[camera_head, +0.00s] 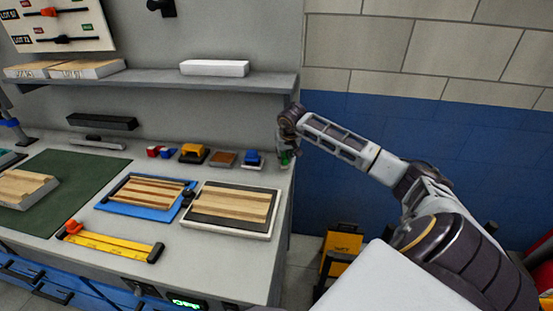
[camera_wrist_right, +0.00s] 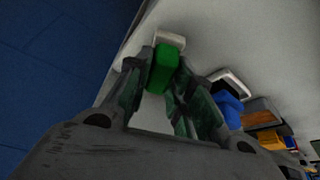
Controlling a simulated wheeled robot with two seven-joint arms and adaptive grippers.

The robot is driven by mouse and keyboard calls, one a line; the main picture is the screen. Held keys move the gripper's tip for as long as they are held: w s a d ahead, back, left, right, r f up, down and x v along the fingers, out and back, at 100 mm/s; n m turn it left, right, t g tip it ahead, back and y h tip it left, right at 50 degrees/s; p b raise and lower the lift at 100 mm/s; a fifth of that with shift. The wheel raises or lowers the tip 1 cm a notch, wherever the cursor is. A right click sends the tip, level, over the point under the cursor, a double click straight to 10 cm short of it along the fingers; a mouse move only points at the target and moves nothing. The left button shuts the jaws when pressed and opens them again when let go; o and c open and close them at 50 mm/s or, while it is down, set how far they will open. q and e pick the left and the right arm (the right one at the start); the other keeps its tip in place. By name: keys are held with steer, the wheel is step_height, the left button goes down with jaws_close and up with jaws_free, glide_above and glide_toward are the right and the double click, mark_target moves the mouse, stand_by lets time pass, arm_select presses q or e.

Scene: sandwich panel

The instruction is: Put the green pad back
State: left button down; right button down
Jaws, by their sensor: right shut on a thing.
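The green pad (camera_wrist_right: 163,69) is between the fingers of my right gripper (camera_wrist_right: 165,85), which is shut on it. In the head view the green pad (camera_head: 285,158) shows as a small patch under my right gripper (camera_head: 286,148), at the right end of the bench. A small white base (camera_wrist_right: 171,40) is right at the pad's far end in the wrist view. I cannot tell whether the pad rests in it or is just above it. My left gripper is not in view.
A blue pad (camera_head: 252,157) on a white base, a brown block (camera_head: 223,159) and a yellow-and-black block (camera_head: 193,153) stand in a row to the left. Striped wooden panels lie in front. A shelf (camera_head: 160,82) runs above; the bench's right edge is close.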

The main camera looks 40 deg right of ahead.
steer(key=shift+w+a, duration=1.1)
steer(key=shift+a, duration=0.05)
steer(key=shift+f+p, duration=0.3)
steer(key=shift+f, duration=0.35)
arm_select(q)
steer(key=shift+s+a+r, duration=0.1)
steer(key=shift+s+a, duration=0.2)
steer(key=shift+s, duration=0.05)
arm_select(e)
steer(key=shift+d+f, duration=0.1)
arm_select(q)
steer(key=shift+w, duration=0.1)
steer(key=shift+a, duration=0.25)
